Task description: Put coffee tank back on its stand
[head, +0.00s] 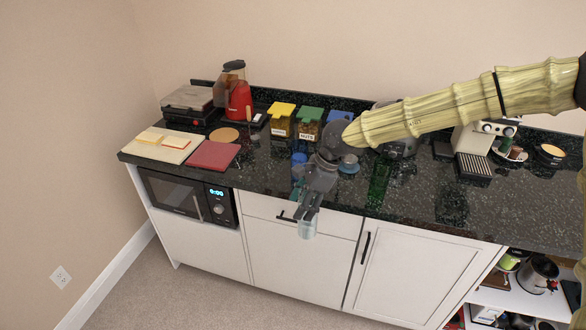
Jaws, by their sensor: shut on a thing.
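My gripper (306,212) hangs in front of the counter's front edge, pointing down, above the floor and before the white cabinet fronts. It is shut on a small pale-blue, see-through object (308,231), which may be the coffee tank. The gripper hides its upper part. A white coffee machine (470,138) stands at the right of the counter, partly hidden by my arm. A red appliance with a dark see-through jug (238,98) stands at the back left. I cannot tell which of these holds the tank's stand.
Yellow (281,119), green (309,123) and blue-lidded containers line the back of the dark counter (420,207). A red board (213,156) and a pale board (157,149) lie at the left. A green bottle (381,178) stands below my arm. The right front counter is mostly clear.

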